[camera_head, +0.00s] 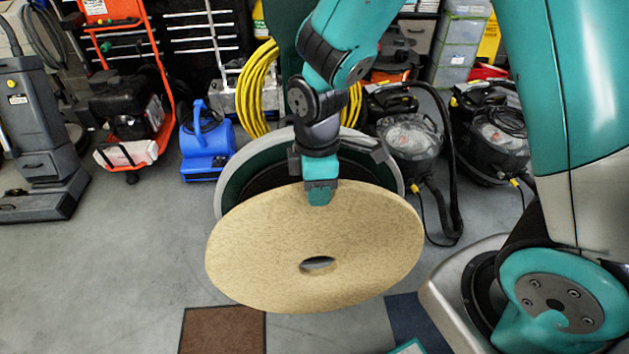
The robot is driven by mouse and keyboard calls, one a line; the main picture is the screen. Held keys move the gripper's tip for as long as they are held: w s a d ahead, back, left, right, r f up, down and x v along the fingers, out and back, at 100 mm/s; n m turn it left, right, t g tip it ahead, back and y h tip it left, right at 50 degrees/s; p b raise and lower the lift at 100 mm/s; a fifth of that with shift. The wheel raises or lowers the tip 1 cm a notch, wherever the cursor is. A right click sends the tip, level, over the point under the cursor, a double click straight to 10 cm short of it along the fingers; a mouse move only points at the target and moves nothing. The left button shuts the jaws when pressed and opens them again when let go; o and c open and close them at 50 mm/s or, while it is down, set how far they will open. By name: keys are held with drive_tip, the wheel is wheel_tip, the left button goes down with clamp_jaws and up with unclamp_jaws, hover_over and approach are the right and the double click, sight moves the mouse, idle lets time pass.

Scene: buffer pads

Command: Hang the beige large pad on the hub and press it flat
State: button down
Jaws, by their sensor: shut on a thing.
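The beige large pad (370,250) is a thick round disc with a hole in its middle. My gripper (320,196) is shut on its upper rim and holds it tilted, with its broad face towards the camera. Behind the pad is a round machine head with a light grey rim (228,178) and a dark green and black inside. The pad covers its lower part and most of its middle, so the hub is hidden. I cannot tell whether the pad touches the machine head.
A brown mat (222,332) and a dark blue mat (408,318) lie on the grey floor. A blue blower (207,145), an orange machine (130,95) and black vacuum cleaners (412,140) stand at the back.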

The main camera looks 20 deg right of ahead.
drive_tip(key=w+d, duration=0.2)
drive_tip(key=w, duration=0.4)
drive_tip(key=shift+f+b, duration=0.3)
drive_tip(key=shift+w+d, duration=0.15)
drive_tip(key=shift+w+d, duration=0.15)
drive_tip(key=shift+w, duration=0.3)
drive_tip(key=shift+w+p, duration=0.1)
drive_tip(key=shift+p, duration=0.2)
drive_tip(key=shift+w+d+f, duration=0.1)
drive_tip(key=shift+w+d, duration=0.1)
drive_tip(key=shift+w, duration=0.3)
drive_tip(key=shift+w+d+p, duration=0.1)
drive_tip(key=shift+w+p, duration=0.1)
drive_tip(key=shift+p, duration=0.2)
idle(0.4)
drive_tip(key=shift+w+d, duration=0.15)
drive_tip(key=shift+w, duration=0.4)
